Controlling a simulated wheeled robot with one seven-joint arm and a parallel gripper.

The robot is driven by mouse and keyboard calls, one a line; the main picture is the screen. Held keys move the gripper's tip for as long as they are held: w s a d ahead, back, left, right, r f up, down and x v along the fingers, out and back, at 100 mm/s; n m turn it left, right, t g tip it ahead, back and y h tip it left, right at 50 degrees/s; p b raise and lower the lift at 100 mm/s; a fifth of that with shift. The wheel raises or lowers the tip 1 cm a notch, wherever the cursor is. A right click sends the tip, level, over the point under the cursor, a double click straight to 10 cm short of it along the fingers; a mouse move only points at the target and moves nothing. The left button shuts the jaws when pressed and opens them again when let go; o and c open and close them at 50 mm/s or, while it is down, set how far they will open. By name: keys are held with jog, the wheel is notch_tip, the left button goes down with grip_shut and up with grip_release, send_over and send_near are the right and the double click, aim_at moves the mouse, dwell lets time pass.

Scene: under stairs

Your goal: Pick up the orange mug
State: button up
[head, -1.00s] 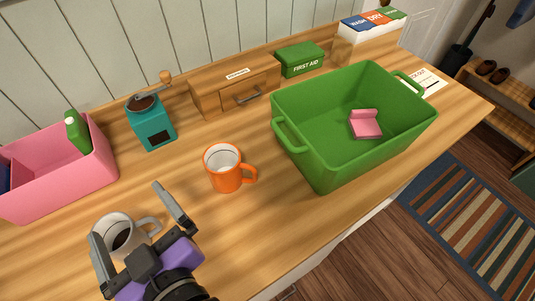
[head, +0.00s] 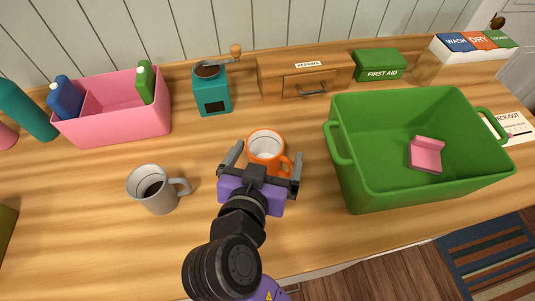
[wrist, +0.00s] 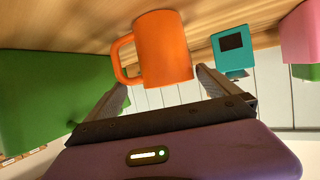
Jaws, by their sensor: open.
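The orange mug (head: 267,147) stands upright on the wooden counter, white inside, its handle toward the right in the head view. It also shows in the wrist view (wrist: 164,48), between and beyond the fingertips. My gripper (head: 262,166) is open, with one finger to the left of the mug and one to the right near the handle. The jaws are empty. The gripper's body hides the mug's lower front in the head view, and I cannot tell whether a finger touches the mug.
A grey mug (head: 152,190) with dark contents stands to the left. A large green bin (head: 355,185) holding a pink object (head: 426,155) stands close on the right. A teal grinder (head: 212,93), a wooden drawer box (head: 280,78) and a pink caddy (head: 120,125) stand behind.

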aim_at(274, 139)
jog(key=x, duration=0.6)
jog(key=shift+p, duration=0.4)
jog(key=shift+c, duration=0.4)
jog(key=c, duration=1.1)
jog(key=shift+c, duration=1)
